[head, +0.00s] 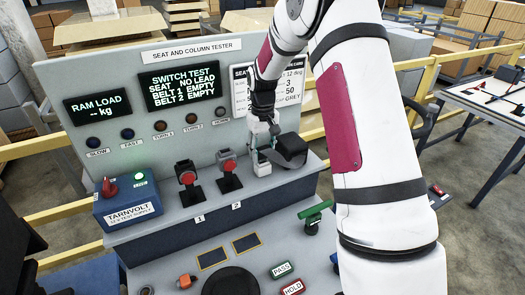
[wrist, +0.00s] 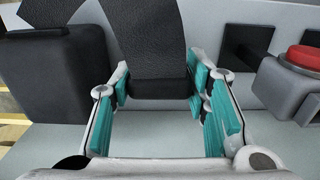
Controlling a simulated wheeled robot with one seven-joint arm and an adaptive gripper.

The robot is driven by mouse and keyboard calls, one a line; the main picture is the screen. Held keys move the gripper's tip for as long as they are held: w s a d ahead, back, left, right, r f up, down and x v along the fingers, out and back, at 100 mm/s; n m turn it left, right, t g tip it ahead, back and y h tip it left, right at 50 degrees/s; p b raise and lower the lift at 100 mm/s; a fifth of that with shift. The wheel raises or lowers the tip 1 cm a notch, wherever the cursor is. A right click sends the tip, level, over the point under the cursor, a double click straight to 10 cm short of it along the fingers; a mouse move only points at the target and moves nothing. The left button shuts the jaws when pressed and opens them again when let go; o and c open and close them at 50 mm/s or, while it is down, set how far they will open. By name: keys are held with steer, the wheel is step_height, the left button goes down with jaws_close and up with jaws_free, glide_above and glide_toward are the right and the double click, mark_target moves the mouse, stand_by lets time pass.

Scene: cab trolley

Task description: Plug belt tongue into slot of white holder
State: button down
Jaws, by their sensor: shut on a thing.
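My gripper (head: 265,148) is low over the right part of the console ledge, at the right of the two buckles. In the wrist view its teal-padded fingers (wrist: 160,92) stand on both sides of the black belt piece (wrist: 145,45) and are shut on it. The metal of the belt tongue cannot be made out.
A black block (head: 291,148) stands close right of my gripper; in the wrist view a dark block (wrist: 62,80) is at left. Two red-topped buckles (head: 186,173) (head: 228,165) stand to the left. The tester screen (head: 180,86) reads both belts empty.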

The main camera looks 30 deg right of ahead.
mark_target(263, 147)
steer(key=shift+f, duration=0.45)
stand_by(0.4)
steer(key=c, duration=0.8)
jaws_free()
step_height(263, 147, up, 12)
steer(key=shift+f, duration=0.1)
steer(key=o, duration=0.8)
